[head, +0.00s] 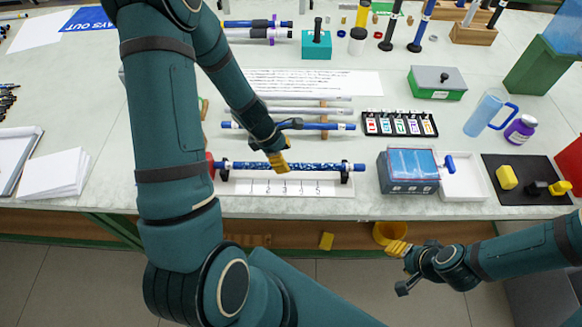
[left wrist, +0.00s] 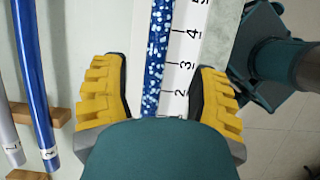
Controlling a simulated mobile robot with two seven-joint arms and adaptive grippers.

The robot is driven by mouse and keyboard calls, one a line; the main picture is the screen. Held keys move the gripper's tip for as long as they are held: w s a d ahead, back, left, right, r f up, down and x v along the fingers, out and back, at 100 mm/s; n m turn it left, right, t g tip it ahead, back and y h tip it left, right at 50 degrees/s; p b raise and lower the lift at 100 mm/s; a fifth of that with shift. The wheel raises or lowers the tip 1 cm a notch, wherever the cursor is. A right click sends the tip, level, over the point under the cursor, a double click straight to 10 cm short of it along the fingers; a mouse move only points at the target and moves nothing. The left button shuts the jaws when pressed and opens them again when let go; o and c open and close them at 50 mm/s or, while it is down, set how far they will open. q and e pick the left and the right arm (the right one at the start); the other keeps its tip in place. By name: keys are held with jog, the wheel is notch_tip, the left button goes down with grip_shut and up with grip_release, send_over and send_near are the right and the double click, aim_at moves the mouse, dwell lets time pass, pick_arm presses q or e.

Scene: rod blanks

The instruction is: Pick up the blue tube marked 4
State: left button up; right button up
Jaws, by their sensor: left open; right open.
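A plain blue tube (head: 288,126) with a white end label lies behind the speckled rod; it also shows at the left of the left wrist view (left wrist: 35,75). Its label (left wrist: 50,160) is too small to read surely, so I cannot tell if it says 4. My left gripper (head: 279,163) is open above a blue-and-white speckled rod (head: 318,167). In the left wrist view its yellow fingers (left wrist: 162,82) are apart, with the speckled rod (left wrist: 157,50) and part of the number strip between them. My right gripper (head: 398,250) is open, in front of the table edge.
The speckled rod rests on black supports above a white number strip (head: 285,188). Grey tubes (head: 310,110) lie behind the blue tube. A blue box (head: 408,170), a white tray (head: 462,180) and a labelled black rack (head: 400,123) stand to the right.

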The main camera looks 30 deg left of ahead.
aim_at(289, 164)
pick_arm(q)
jog(key=x, duration=0.1)
jog(key=b+x, duration=0.1)
jog(key=x, duration=0.3)
jog(key=shift+w+a+f, duration=0.15)
jog(key=shift+a, duration=0.1)
grip_shut()
